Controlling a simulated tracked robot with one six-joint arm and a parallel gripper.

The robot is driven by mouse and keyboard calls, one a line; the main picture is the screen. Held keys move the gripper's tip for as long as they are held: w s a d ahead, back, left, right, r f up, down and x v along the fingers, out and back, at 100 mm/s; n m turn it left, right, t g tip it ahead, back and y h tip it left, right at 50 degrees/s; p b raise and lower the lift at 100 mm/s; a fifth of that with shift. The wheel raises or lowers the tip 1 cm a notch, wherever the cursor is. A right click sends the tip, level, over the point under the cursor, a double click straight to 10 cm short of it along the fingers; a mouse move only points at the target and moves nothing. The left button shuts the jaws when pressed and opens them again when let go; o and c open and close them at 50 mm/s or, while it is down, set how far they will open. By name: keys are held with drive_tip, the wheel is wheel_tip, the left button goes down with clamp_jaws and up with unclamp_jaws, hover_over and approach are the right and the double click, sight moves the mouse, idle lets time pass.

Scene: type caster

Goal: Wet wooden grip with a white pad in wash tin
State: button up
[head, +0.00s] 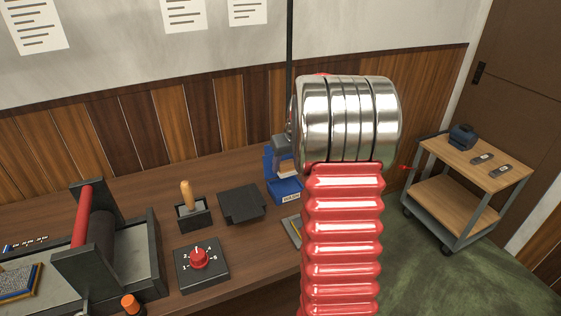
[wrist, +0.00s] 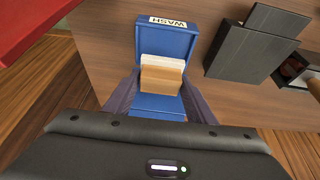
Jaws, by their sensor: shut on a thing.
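The blue wash tin (wrist: 204,51), with a white WASH label, stands on the bench; in the head view it (head: 288,192) is partly behind my arm. The wooden grip (wrist: 161,80) with its white pad (wrist: 163,62) is between my two dark fingers, at the tin's opening. My gripper (wrist: 160,88) is shut on the wooden grip. In the head view my gripper (head: 284,146) is above the tin, mostly hidden by my arm, and the wooden grip (head: 288,168) shows under it. I cannot tell whether the pad touches the tin's inside.
A black flat box (head: 242,203), a holder with a wooden-handled tool (head: 187,194) and a red-knob dial box (head: 201,266) stand left of the tin. A roller press (head: 97,240) is farther left. A wooden cart (head: 470,165) stands right, across open floor.

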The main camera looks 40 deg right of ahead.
sight(284, 185)
drive_tip(key=shift+w+f, duration=0.1)
drive_tip(key=shift+f, duration=0.1)
drive_tip(key=shift+f, duration=2.8)
drive_tip(key=shift+a+f, duration=0.1)
drive_tip(key=shift+f, duration=0.5)
idle(0.7)
drive_tip(key=shift+r, duration=3.65)
